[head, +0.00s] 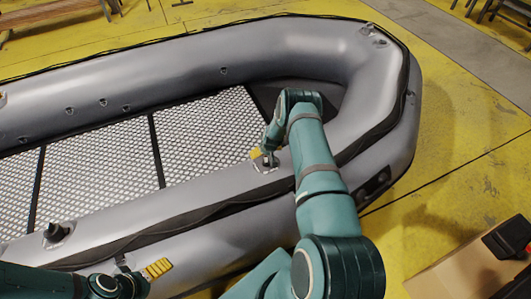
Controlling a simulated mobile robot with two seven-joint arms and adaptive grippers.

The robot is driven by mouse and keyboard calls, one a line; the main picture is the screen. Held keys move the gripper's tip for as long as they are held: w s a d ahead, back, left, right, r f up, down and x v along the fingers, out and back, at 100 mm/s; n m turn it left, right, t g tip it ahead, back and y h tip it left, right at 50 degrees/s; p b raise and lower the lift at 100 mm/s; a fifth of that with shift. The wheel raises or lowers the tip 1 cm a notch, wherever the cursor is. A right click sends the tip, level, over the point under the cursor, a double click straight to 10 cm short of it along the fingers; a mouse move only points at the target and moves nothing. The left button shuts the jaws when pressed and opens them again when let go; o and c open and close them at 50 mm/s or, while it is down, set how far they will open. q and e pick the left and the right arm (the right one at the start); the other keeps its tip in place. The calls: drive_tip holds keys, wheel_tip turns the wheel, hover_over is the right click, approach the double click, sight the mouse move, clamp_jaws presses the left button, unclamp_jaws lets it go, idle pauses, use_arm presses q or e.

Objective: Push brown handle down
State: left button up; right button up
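I cannot make out a brown handle in the head view. A grey inflatable boat (215,190) fills most of the view. My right arm reaches over its near tube, and my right gripper (262,157) points down by the tube's inner edge, beside a small dark fitting on the tube. A yellow finger pad shows, but its opening is unclear and partly hidden by the wrist. My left gripper (150,270) is low at the bottom left, beside the tube's near outer side. Its yellow pad shows, but I cannot tell whether it is open or shut.
A black fitting (57,232) stands on the near tube at left. A cardboard box (460,275) with a black and red object (510,238) is at the bottom right. Wooden furniture (60,10) stands at the far left. The yellow floor (465,130) right of the boat is clear.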

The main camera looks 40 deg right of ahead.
sight(266, 156)
drive_tip(key=c, duration=1.4)
drive_tip(key=f+b, duration=0.3)
drive_tip(key=shift+s+a+f, duration=0.1)
drive_tip(key=shift+s, duration=0.2)
drive_tip(key=o, duration=1.4)
